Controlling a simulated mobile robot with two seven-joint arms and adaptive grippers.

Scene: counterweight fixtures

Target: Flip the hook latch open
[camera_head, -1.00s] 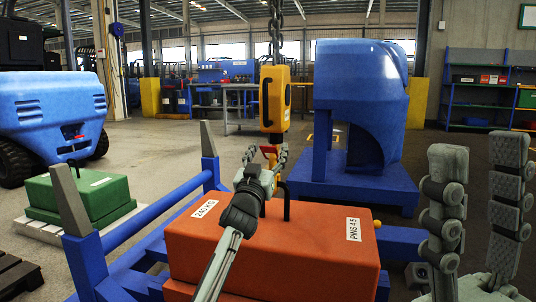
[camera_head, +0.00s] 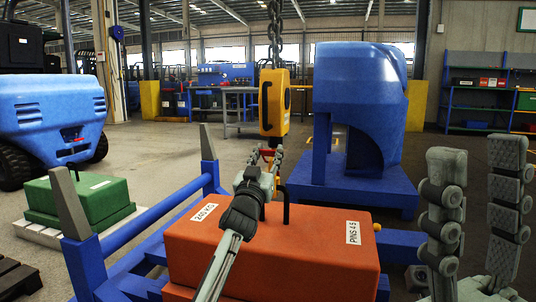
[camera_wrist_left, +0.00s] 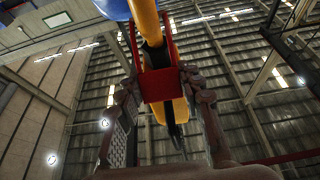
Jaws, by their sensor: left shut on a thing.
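The yellow hoist block (camera_head: 274,102) hangs on a chain above the orange counterweight. Its red latch (camera_head: 267,152) shows just under the block, small and partly hidden by my left gripper (camera_head: 265,160). In the left wrist view the red latch (camera_wrist_left: 161,84) lies between the two fingers, in front of the yellow hook (camera_wrist_left: 147,22). The fingers are shut on the latch from both sides. Whether the latch has swung is hard to tell. My right gripper (camera_head: 476,165) is open and empty at the right, well away from the hook.
The orange counterweight (camera_head: 270,250), labelled 240 KG and PINS 45, with a black lifting loop (camera_head: 286,205), sits below in a blue frame (camera_head: 150,215). A green weight (camera_head: 82,195) lies at the left. A blue machine (camera_head: 360,110) stands behind at the right.

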